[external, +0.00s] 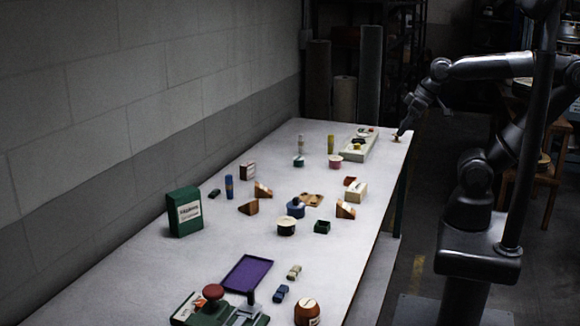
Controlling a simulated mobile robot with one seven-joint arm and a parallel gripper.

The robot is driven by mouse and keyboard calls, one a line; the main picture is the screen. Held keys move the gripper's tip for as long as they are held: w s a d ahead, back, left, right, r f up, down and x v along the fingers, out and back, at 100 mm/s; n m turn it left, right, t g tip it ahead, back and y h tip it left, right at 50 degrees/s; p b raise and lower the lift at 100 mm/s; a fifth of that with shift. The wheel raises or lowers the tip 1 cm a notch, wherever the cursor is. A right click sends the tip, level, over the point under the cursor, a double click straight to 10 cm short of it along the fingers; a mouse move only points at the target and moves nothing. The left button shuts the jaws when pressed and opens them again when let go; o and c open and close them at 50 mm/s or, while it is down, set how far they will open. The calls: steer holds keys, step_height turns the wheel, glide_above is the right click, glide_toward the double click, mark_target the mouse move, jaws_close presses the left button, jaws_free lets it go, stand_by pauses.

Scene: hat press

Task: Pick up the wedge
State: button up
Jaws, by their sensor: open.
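Several brown wedge-shaped blocks stand on the white table: one wedge (345,210) right of the middle, another wedge (263,190) left of it, and a third wedge (249,208) just in front of that one. I cannot tell which one the task names. My gripper (400,134) is open at the far right edge of the table, pointing down. A small reddish-brown thing (396,140) lies right under or beside its fingertips; its shape is too small to tell, and the fingers partly cover the area.
A long pale tray (359,147) with small things lies left of my gripper. A green box (184,212), a purple tray (247,273) and a green press-like device (215,310) stand toward the front. The table's right edge is close to my arm.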

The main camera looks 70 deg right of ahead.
steer(key=n+g, duration=0.1)
steer(key=g, duration=0.5)
glide_above(345, 206)
step_height(345, 206, down, 14)
steer(key=f, duration=0.5)
steer(key=shift+w+a, duration=0.35)
steer(key=shift+a, duration=0.05)
steer(key=f, duration=0.4)
steer(key=shift+s+d+f, duration=0.3)
steer(key=shift+d+f, duration=0.1)
steer(key=shift+f, duration=0.5)
steer(key=shift+c, duration=0.4)
steer(key=c, duration=1)
steer(key=shift+r, duration=0.1)
